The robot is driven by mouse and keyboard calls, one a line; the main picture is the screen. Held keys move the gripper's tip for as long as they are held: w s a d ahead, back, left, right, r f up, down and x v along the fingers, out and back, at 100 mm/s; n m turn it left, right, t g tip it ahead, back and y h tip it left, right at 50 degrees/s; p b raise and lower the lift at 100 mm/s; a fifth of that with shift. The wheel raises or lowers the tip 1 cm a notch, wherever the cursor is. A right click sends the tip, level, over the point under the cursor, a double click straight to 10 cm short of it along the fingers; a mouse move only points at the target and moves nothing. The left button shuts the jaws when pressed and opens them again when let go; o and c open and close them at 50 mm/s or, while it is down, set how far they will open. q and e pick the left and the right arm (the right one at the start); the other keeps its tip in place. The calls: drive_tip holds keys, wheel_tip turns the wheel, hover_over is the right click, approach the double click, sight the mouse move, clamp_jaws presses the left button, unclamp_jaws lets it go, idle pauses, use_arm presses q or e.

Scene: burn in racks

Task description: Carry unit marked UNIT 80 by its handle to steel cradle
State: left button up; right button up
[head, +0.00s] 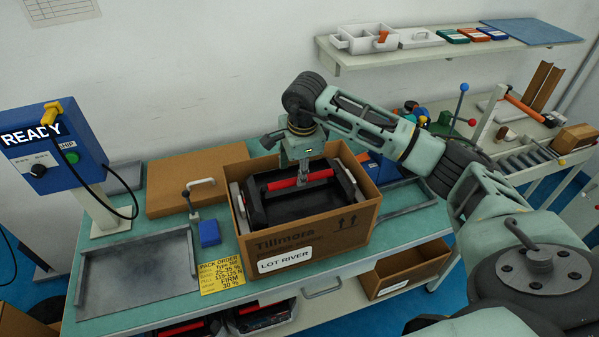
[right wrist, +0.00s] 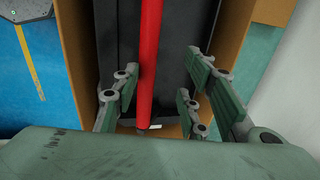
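A black unit (head: 270,208) with a red handle (head: 283,184) sits inside an open cardboard box on the bench. I cannot read a unit number on it. My right gripper (head: 316,178) is over the box, at the handle. In the right wrist view, the red handle (right wrist: 148,60) runs between the spread fingers of the right gripper (right wrist: 162,90), nearer the left finger, with a clear gap on the right. A flat grey metal tray (head: 135,274) lies at the bench's left; I cannot tell whether it is the steel cradle. My left gripper is out of view.
The cardboard box (head: 340,231) reads LOT RIVER, with a yellow pack order card (head: 221,276) beside it. A blue READY tester (head: 50,150) stands at left. More red-handled units (head: 262,316) sit below the bench. A wall shelf (head: 450,50) is behind the arm.

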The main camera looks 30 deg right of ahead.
drive_tip(key=o, duration=0.4)
drive_tip(key=shift+w+d, duration=0.15)
drive_tip(key=shift+w, duration=0.5)
drive_tip(key=o, duration=0.8)
drive_tip(key=shift+w+d+f, duration=0.1)
drive_tip(key=shift+w+f, duration=0.1)
drive_tip(key=shift+w, duration=0.1)
drive_tip(key=shift+o, duration=1.5)
drive_tip(key=shift+r, duration=0.15)
drive_tip(key=p+v, duration=0.2)
drive_tip(key=v, duration=0.3)
drive_tip(key=shift+s, duration=0.1)
